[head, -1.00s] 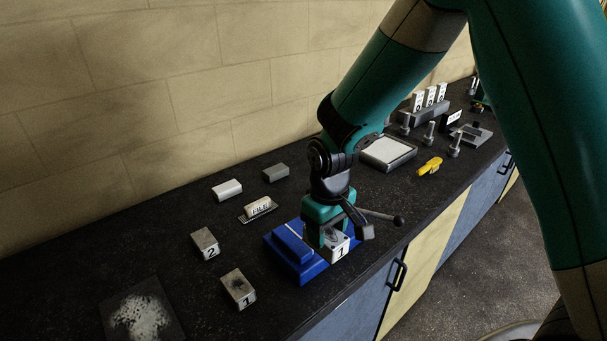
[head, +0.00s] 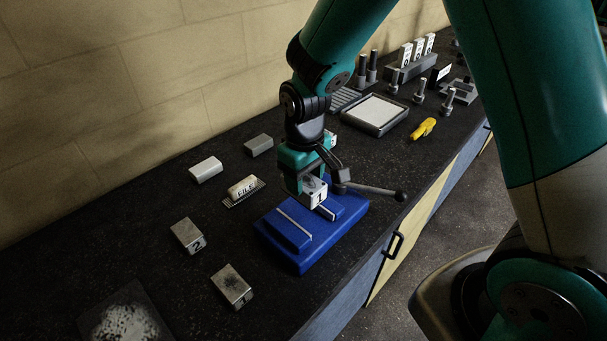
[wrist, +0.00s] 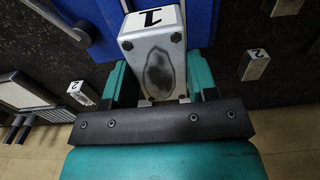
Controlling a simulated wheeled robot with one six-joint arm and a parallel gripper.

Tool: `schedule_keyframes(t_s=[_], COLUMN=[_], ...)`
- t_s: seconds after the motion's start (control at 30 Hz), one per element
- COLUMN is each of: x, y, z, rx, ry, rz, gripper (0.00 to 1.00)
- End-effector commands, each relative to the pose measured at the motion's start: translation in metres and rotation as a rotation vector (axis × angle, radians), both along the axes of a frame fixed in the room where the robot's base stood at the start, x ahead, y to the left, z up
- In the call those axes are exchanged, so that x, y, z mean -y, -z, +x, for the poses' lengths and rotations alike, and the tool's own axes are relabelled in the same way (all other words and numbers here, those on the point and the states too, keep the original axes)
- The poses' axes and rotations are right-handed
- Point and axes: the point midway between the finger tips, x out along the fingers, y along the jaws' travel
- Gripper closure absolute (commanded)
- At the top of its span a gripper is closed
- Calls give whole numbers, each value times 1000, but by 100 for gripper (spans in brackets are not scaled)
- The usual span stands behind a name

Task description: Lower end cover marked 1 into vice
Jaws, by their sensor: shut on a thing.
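The end cover marked 1 (head: 318,196) is a pale block with its number facing front. My gripper (head: 305,182) is shut on it, pointing down. In the wrist view the cover (wrist: 158,65) sits between the fingers, with a dark oval smudge on its face. The blue vice (head: 290,262) stands on the bench with two raised jaws and a gap between them. The cover overlaps the vice's far part in the head view and seems to be above it; I cannot tell if they touch. The vice also shows beside the cover in the wrist view (wrist: 203,22).
The vice handle (head: 372,190) sticks out to the right. A white-topped tray (head: 373,114) and a yellow object (head: 423,128) lie beyond. The wall bounds the back.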

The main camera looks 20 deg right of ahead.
Motion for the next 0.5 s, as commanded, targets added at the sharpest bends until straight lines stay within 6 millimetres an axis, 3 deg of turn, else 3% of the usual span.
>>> schedule_keyframes(t_s=[0.5], x=[-2], y=[35], z=[0], rx=[0], ry=[-4], rz=[0], gripper=[90])
